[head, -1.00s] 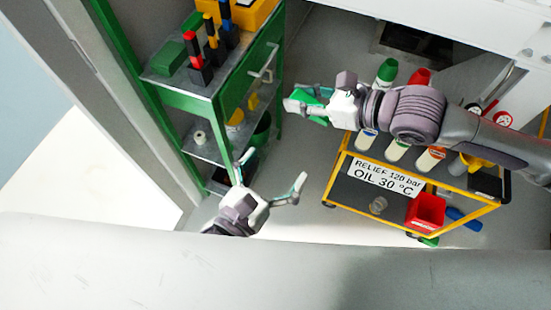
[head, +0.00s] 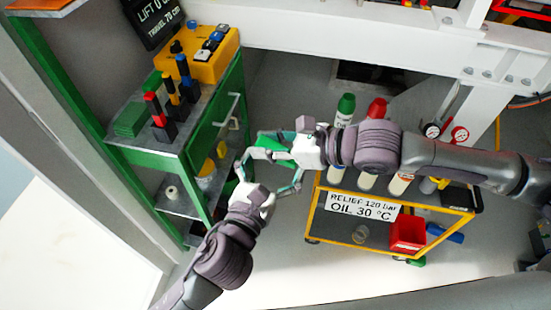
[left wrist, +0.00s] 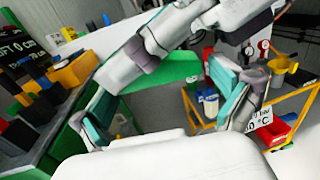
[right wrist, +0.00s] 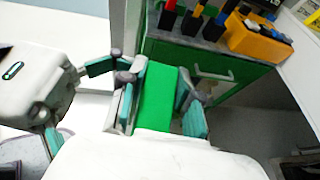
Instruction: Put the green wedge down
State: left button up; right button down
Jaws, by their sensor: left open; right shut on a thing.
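The green wedge (right wrist: 157,95) is between the fingers of my right gripper (right wrist: 160,98), which is shut on it. In the head view the wedge (head: 268,147) is held in the air, right of the green cabinet. My left gripper (head: 270,182) is open just below and in front of the wedge. In the left wrist view the wedge (left wrist: 165,72) shows beyond the open left fingers (left wrist: 165,108), behind part of my right gripper. I cannot tell whether the left fingers touch it.
The green cabinet (head: 170,148) holds other green blocks (head: 131,119), colored-handled tools in black blocks and a yellow control box (head: 208,55) on top. A yellow-framed cart (head: 345,238) with bottles and a red bin (head: 407,232) stands right.

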pick_arm(q)
jog(key=shift+w+d, duration=0.1)
jog(key=shift+w, duration=0.1)
jog(key=c, duration=0.8)
jog(key=o, duration=0.8)
jog(key=shift+s, duration=0.15)
jog(key=v, duration=1.1)
jog(key=shift+s+a, duration=0.2)
jog(key=shift+s, duration=0.15)
